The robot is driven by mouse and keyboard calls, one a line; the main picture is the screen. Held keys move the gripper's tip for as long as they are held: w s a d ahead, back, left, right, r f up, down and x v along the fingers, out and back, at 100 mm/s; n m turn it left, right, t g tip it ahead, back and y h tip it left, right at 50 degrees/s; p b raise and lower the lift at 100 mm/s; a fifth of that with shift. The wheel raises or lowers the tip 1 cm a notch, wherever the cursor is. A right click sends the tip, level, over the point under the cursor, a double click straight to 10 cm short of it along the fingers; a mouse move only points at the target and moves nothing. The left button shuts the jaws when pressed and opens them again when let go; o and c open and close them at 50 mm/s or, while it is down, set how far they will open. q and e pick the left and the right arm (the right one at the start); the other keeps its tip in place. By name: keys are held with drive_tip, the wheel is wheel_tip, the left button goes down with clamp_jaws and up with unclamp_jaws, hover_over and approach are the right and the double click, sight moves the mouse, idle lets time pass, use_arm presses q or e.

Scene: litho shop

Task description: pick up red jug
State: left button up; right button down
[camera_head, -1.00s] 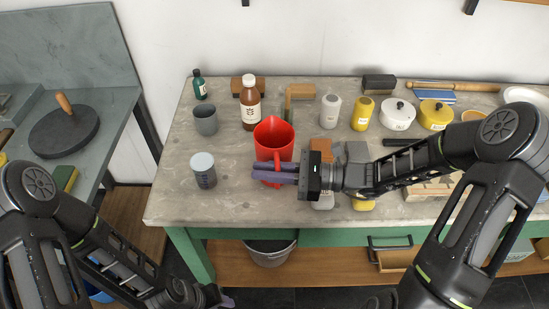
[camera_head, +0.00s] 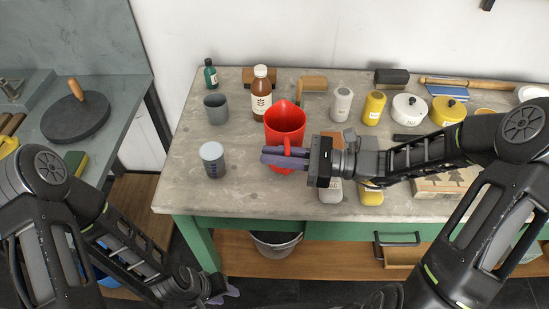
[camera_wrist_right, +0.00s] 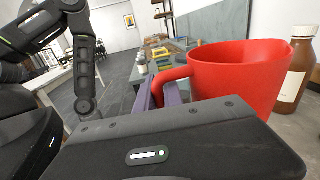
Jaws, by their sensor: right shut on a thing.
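The red jug (camera_head: 285,122) stands upright on the grey worktop (camera_head: 190,190), near the middle of the left part. In the right wrist view the jug (camera_wrist_right: 240,75) fills the right side, with its handle toward me. My right gripper (camera_head: 285,157) reaches in from the right and is shut on the jug's handle. Its purple fingers (camera_wrist_right: 160,93) lie at the handle in the right wrist view. I cannot see a clear gap between jug and worktop. My left gripper (camera_head: 228,294) is low, below the front edge of the worktop, away from the jug; its finger opening is unclear.
A grey lidded cup (camera_head: 213,160) stands left of the jug. A brown bottle (camera_head: 261,95) and a grey cup (camera_head: 216,109) stand behind. Bottles (camera_head: 330,190) stand under my right forearm. White (camera_head: 409,108) and yellow pots stand at the back right. The front left worktop is clear.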

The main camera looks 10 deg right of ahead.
wheel_tip(320, 180, up, 8)
idle(0.6)
drive_tip(key=shift+f, duration=0.1)
idle(0.8)
